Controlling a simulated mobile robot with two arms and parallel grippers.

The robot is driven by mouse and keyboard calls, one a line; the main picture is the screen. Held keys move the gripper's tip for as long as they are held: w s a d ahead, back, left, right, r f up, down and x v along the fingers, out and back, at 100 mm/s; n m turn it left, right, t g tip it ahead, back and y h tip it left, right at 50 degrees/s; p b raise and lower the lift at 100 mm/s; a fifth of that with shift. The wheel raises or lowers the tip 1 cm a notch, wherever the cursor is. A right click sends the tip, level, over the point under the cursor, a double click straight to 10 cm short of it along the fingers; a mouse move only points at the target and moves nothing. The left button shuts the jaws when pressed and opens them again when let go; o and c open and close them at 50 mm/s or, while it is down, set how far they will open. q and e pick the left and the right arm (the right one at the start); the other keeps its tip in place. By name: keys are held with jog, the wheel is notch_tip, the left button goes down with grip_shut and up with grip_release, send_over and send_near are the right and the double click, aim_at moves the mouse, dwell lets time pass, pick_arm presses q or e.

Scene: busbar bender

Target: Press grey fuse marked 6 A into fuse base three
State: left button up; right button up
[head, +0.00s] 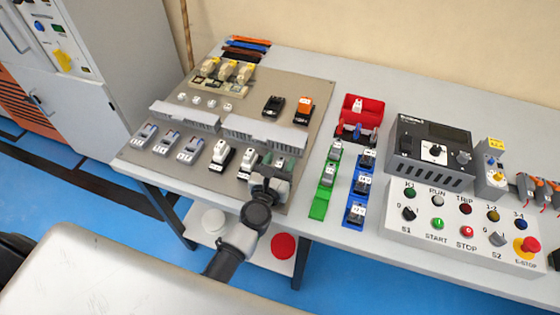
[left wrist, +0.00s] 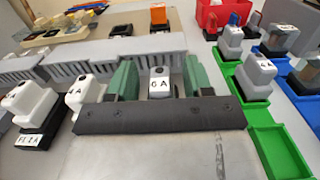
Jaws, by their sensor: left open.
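A pale grey fuse marked 6 A (left wrist: 159,82) stands upright in the left wrist view, at the right end of the row of fuses. My left gripper (head: 274,166) is open over the panel's front right; in the left wrist view its two green fingers (left wrist: 158,78) stand on either side of the fuse, apart from each other. A black gripper plate hides the fuse's foot and the base under it, so how deep it sits cannot be told. To its left are a white fuse marked 4 A (left wrist: 78,92) and one marked 2 A (left wrist: 30,105). My right gripper is not in view.
Grey slotted ducts (head: 264,133) run behind the fuse row on the panel (head: 200,175). Right of it stand a green tray (head: 318,208) with an empty front compartment, a blue tray (head: 353,222), a red bin (head: 362,108) and a control box (head: 455,225).

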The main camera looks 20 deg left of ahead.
pick_arm(q)
jog(key=s, duration=0.3)
jog(key=s+b, duration=0.1)
jog(key=s, duration=0.2)
jog(key=s+b, duration=0.1)
jog(key=s, duration=0.2)
jog(key=shift+s+a+f, duration=0.15)
jog(key=shift+s+f, duration=0.05)
jog(key=shift+f, duration=0.05)
jog(key=shift+s+r, duration=0.2)
jog(key=shift+s, duration=0.4)
jog(key=shift+c, duration=0.4)
